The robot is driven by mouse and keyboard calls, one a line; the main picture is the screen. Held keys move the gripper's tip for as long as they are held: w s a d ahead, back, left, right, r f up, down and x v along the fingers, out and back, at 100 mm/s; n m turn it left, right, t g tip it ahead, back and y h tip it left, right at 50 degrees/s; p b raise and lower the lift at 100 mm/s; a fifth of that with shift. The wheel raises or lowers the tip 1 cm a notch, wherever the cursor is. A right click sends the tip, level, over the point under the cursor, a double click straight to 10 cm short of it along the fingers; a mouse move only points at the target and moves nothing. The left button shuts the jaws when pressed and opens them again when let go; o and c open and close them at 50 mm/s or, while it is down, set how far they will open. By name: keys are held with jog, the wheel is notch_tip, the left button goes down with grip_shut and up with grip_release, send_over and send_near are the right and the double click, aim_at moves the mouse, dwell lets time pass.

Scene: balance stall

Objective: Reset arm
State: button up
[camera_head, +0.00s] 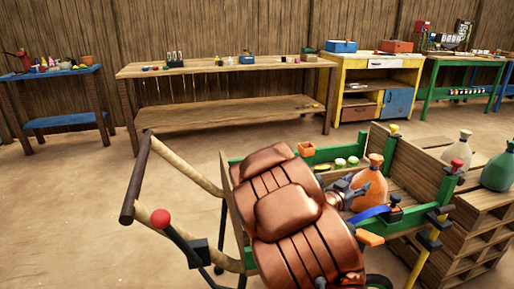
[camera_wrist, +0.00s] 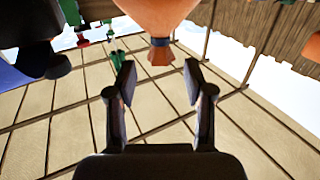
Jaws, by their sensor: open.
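My gripper (camera_head: 352,188) is at the end of my copper-coloured arm, over the wooden cart, beside the orange sack (camera_head: 370,192). In the wrist view my gripper (camera_wrist: 158,82) has its two fingers spread, with nothing between them. The orange sack's tied neck (camera_wrist: 160,52) shows at the top of that view, past the fingertips and apparently clear of them. In the head view my arm hides much of the cart's near side.
The cart (camera_head: 444,190) has a green rim and a long push handle (camera_head: 136,178) at left. Stacked pallets (camera_head: 478,232) at right bear a green sack (camera_head: 498,172). A long wooden table (camera_head: 225,67) and other benches line the fence. Bare floor lies at left.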

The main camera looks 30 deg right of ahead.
jog(key=w+a+r+n+t+y+p, duration=0.2)
jog(key=w+a+y+p, duration=0.25)
jog(key=a, duration=0.35)
jog(key=w+a+r+n+t+y+p, duration=0.2)
jog(key=w+a+r+y+p, duration=0.25)
jog(key=a, duration=0.45)
jog(key=s+a+r+n+g+y+p, duration=0.1)
jog(key=s+a+r+n+y+p, duration=0.2)
jog(key=a, duration=0.4)
jog(key=s+a+r+n+g+y+p, duration=0.1)
jog(key=s+a+r+y+p, duration=0.2)
jog(key=a, duration=0.5)
jog(key=s+a+r+n+y+p, duration=0.1)
jog(key=s+a+n+y+p, duration=0.15)
jog(key=a+p, duration=0.35)
jog(key=s+a+r+n+g+p, duration=0.2)
jog(key=s+r, duration=0.4)
jog(key=s, duration=0.5)
jog(key=s+a+r+n+g+p, duration=0.3)
jog(key=s+a+r+g+p, duration=0.2)
jog(key=s, duration=0.7)
jog(key=shift+s+r+p, duration=0.25)
jog(key=shift+r+p, duration=0.6)
jog(key=shift+p, duration=0.05)
jog(key=shift+a, duration=0.1)
